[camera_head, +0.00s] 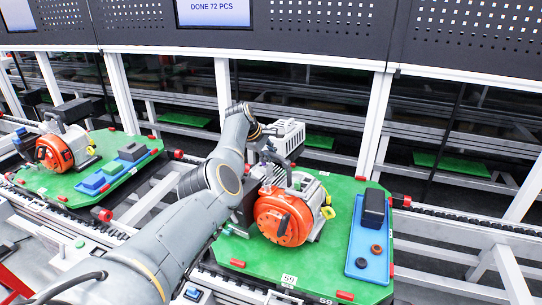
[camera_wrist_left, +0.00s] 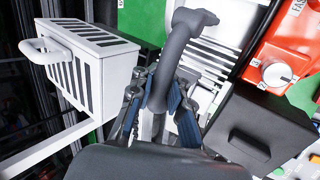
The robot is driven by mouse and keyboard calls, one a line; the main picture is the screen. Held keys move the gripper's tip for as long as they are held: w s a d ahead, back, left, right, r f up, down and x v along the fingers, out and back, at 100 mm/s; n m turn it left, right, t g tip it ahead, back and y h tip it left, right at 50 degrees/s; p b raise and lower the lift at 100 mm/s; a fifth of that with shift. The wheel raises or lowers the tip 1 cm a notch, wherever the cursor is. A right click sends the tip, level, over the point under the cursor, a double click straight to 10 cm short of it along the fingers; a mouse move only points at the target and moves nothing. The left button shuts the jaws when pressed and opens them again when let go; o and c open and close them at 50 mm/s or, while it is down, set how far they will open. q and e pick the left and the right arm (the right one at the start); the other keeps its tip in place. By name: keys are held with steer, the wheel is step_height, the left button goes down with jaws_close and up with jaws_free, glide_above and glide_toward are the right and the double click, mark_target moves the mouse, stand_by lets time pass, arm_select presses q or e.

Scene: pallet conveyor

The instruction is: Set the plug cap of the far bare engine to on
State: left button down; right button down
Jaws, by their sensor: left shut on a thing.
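The orange-and-grey engine (camera_head: 284,214) sits on a green pallet (camera_head: 330,272) at right of centre. A second similar engine (camera_head: 62,147) sits on the left pallet (camera_head: 40,185). My left arm reaches across to the back left of the right engine. My left gripper (camera_head: 262,132) is small and partly hidden there. In the left wrist view, my left gripper (camera_wrist_left: 158,98) is shut on a dark grey elbow-shaped piece that looks like the plug cap (camera_wrist_left: 180,48). Whether the cap is seated on anything is hidden. My right gripper is not in view.
A pale slatted box (camera_head: 287,137) with a handle is close beside the gripper; it also shows in the left wrist view (camera_wrist_left: 85,65). A black box (camera_wrist_left: 250,125) and a red panel with a knob (camera_wrist_left: 277,74) are close right. A blue tray (camera_head: 362,270) holds dark parts.

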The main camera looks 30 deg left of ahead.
arm_select(q)
steer(key=c, duration=1.3)
jaws_free()
steer(key=shift+s+a, duration=0.1)
steer(key=shift+r, duration=0.1)
steer(key=v, duration=1.2)
steer(key=shift+s, duration=0.1)
